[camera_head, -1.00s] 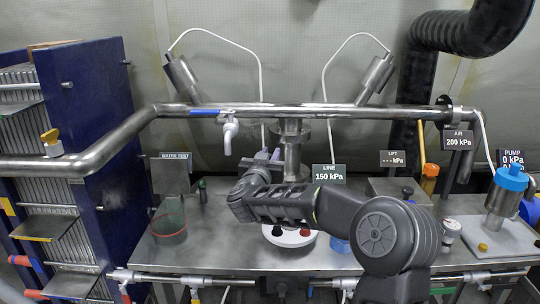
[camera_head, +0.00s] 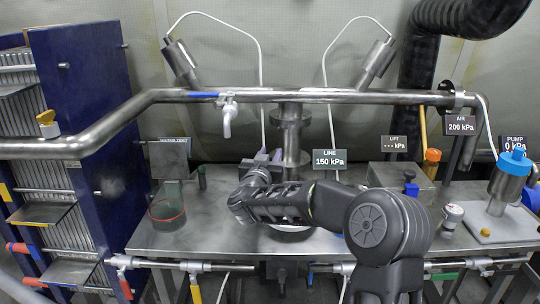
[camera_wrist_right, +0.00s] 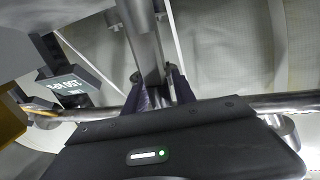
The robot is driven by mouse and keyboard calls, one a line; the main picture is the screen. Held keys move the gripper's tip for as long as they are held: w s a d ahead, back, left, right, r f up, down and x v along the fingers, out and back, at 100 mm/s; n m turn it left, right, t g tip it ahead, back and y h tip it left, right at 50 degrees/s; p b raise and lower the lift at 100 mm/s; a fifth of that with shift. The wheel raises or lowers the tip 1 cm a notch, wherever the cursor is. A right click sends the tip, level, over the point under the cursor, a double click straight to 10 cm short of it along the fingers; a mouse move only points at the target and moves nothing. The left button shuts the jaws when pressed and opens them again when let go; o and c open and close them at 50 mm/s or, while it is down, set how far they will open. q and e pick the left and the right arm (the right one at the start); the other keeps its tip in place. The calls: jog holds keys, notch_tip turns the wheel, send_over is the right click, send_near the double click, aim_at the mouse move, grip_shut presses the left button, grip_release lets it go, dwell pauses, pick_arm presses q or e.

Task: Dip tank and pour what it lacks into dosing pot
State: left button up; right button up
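A clear tank (camera_head: 167,212) with a red ring stands on the left of the bench, by the water test sign (camera_head: 174,142). My right gripper (camera_head: 268,156) reaches over the bench centre, in front of the upright flanged steel fitting (camera_head: 291,122). Its two dark fingers (camera_wrist_right: 158,82) are apart in the right wrist view, with a steel post behind the gap and nothing visibly held. No vessel is clearly labelled as the dosing pot. My left gripper is not in view.
A steel pipe (camera_head: 370,97) crosses above the bench. Small bottles, including a dark blue one (camera_head: 411,188) and a white-capped one (camera_head: 452,214), stand right of my arm. A blue-topped steel vessel (camera_head: 508,182) stands far right. A blue plate stack (camera_head: 80,130) bounds the left.

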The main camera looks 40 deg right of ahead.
jog(key=shift+o, duration=0.9)
jog(key=shift+a, duration=0.1)
jog(key=v, duration=0.7)
jog(key=shift+s+a, duration=0.2)
jog(key=shift+s, duration=0.1)
